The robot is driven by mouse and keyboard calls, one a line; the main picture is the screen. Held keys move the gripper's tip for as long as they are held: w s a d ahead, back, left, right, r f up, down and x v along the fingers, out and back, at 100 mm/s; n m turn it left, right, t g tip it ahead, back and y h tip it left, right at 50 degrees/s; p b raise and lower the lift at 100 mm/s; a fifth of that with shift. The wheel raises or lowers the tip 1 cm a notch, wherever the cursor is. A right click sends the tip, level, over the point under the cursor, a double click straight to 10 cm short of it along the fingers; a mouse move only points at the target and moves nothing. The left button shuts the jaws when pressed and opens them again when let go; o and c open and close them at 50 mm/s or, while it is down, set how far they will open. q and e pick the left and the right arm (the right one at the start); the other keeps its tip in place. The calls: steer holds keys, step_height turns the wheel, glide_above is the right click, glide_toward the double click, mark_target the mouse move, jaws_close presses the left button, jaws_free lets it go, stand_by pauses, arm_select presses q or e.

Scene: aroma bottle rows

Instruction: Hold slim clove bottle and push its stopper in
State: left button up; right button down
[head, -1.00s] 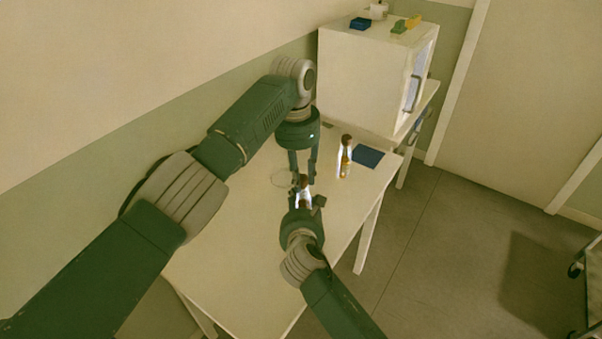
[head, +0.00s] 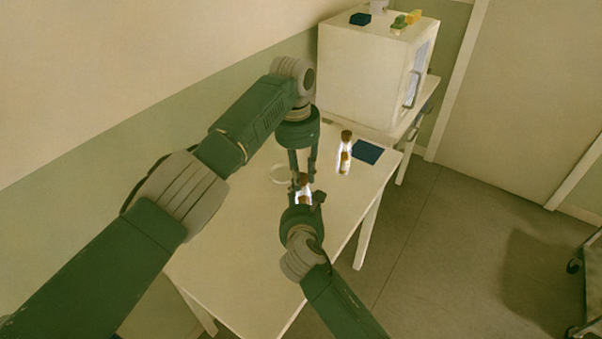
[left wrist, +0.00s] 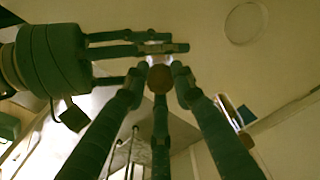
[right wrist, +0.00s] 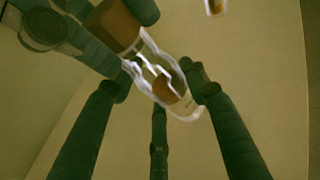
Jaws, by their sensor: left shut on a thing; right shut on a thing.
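The slim clove bottle (right wrist: 150,65) is clear glass with brown contents at its base and a pale label. My right gripper (right wrist: 165,85) is shut around its body and holds it; it also shows in the head view (head: 304,197). A brown stopper (right wrist: 112,25) is at the bottle's mouth, and it shows in the left wrist view (left wrist: 159,78). My left gripper (head: 303,176) comes from above and is shut on this stopper. How deep the stopper sits in the neck is hidden by the fingers.
Another clear bottle with a brown stopper (head: 345,157) stands on the white table to the right of the grippers. A dark blue mat (head: 368,152) lies behind it. A pale ring (head: 281,174) marks the table at left. A white cabinet (head: 365,75) stands at the back.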

arm_select(q)
steer(key=shift+s+f, duration=0.2)
steer(key=shift+f, duration=0.3)
arm_select(e)
steer(key=shift+a+r, duration=0.1)
steer(key=shift+a, duration=0.05)
arm_select(q)
steer(key=shift+r, duration=0.4)
steer(key=shift+c, duration=0.5)
steer(key=shift+w+r+m, duration=0.2)
steer(key=shift+r+m, duration=0.1)
steer(key=shift+r, duration=0.1)
steer(key=shift+f, duration=0.4)
stand_by(0.4)
